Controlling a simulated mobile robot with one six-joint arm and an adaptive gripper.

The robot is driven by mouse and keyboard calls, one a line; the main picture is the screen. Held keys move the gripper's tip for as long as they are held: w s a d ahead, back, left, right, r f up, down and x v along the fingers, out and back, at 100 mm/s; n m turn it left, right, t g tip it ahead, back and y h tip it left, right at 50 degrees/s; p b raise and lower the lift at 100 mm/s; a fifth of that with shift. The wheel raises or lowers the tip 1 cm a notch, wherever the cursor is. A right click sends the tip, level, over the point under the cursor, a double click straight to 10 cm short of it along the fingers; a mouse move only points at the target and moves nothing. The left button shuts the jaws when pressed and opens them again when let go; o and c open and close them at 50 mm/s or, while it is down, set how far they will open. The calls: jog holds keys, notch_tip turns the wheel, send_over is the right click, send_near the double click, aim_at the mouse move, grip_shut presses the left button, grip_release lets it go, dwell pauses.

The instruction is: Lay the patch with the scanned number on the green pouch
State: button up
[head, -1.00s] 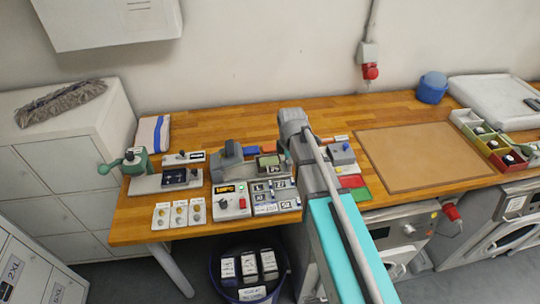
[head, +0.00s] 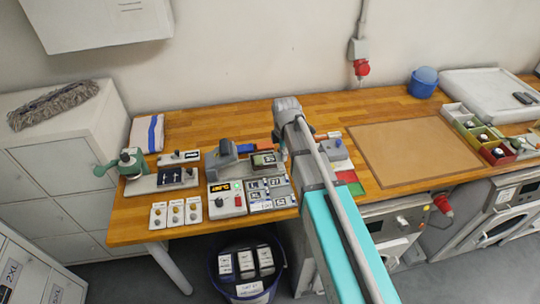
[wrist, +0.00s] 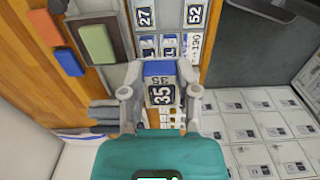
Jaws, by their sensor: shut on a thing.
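My gripper (wrist: 160,88) is shut on a patch (wrist: 161,93) with a white 35 on a dark field, plus a blue end and a second, upside-down marking. In the wrist view the green pouch (wrist: 98,42) lies on a dark plate to the upper left of my gripper, apart from the patch. It also shows in the head view (head: 264,160), behind the tray of number patches (head: 284,200). The scanner box (head: 227,207) has a small display with yellow characters too small to read. In the head view my arm hides the gripper's fingers.
An orange pouch (wrist: 46,28) and a blue pouch (wrist: 68,62) lie beyond the green one. A grey-handled device (head: 221,160) stands left of the green pouch. A bin (head: 247,272) is below the table edge. The brown mat (head: 415,153) at right is bare.

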jog(key=w+a+f+b, duration=0.1)
jog(key=w+f+b, duration=0.1)
jog(key=w, duration=0.1)
jog(key=w+a+f+b, duration=0.1)
jog(key=w+f+b, duration=0.1)
jog(key=w+f, duration=0.1)
jog(key=w+a+f+b, duration=0.1)
jog(key=w+f+b, duration=0.1)
jog(key=w+b, duration=0.1)
jog(key=shift+w+a+f, duration=0.2)
jog(key=shift+w+f, duration=0.1)
jog(key=shift+w, duration=0.3)
jog(key=shift+w+a+f+b, duration=0.1)
jog(key=shift+w+f+b, duration=0.2)
jog(key=shift+b, duration=0.1)
jog(key=shift+w+a+f+b, duration=0.1)
jog(key=shift+w+f+b, duration=0.35)
jog(key=shift+f+b, duration=1.55)
jog(key=shift+f, duration=0.05)
jog(key=shift+f, duration=0.1)
jog(key=o, duration=0.7)
jog(key=shift+o, duration=0.2)
